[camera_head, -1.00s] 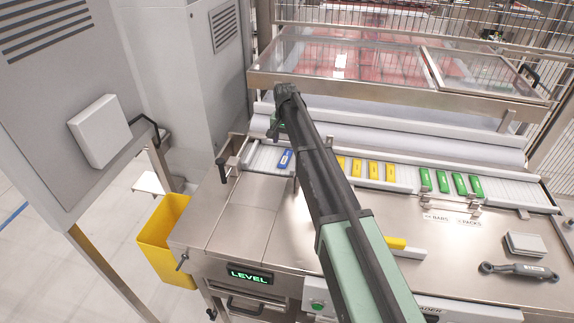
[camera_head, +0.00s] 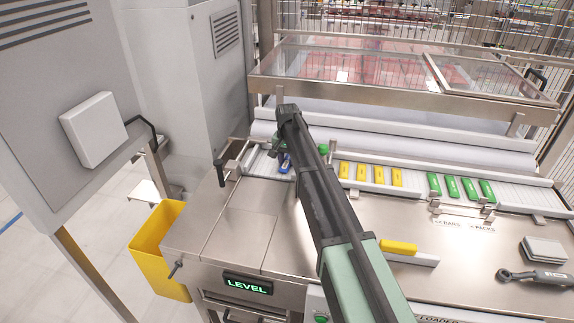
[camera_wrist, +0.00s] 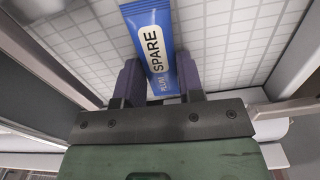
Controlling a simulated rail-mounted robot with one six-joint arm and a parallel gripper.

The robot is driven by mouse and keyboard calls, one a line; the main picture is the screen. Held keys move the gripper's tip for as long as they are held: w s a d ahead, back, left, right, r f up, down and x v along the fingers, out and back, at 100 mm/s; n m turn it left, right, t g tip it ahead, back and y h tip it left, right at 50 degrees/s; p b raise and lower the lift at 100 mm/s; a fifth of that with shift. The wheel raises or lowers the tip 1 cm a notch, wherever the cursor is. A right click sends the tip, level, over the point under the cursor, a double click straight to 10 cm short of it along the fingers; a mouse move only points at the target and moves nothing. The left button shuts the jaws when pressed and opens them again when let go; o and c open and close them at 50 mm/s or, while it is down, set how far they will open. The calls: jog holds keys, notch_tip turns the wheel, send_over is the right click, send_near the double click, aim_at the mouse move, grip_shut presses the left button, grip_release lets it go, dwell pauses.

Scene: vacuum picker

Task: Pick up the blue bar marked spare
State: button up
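The blue bar marked SPARE (camera_wrist: 152,42) lies on the white slatted conveyor. In the wrist view its label reads PLUM SPARE and it slants slightly relative to my fingers. In the head view only part of the blue bar (camera_head: 285,168) shows beneath the end of my arm. My gripper (camera_wrist: 158,72) is open, with one dark finger on each side of the bar's near end. The gaps beside the bar are narrow, and contact cannot be made out. The head view shows my gripper (camera_head: 283,155) low over the bar, mostly hidden by my arm.
Yellow bars (camera_head: 370,175) and green bars (camera_head: 462,187) stand in rows farther right on the conveyor (camera_head: 415,181). Another yellow bar (camera_head: 398,248) lies on the steel table (camera_head: 490,240). A metal rail borders the conveyor. A yellow bin (camera_head: 160,245) stands at the left.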

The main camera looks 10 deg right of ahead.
aim_at(288, 161)
jog(key=c, duration=0.4)
jog(key=shift+r, duration=0.1)
notch_tip(288, 161, up, 20)
jog(key=p, duration=2)
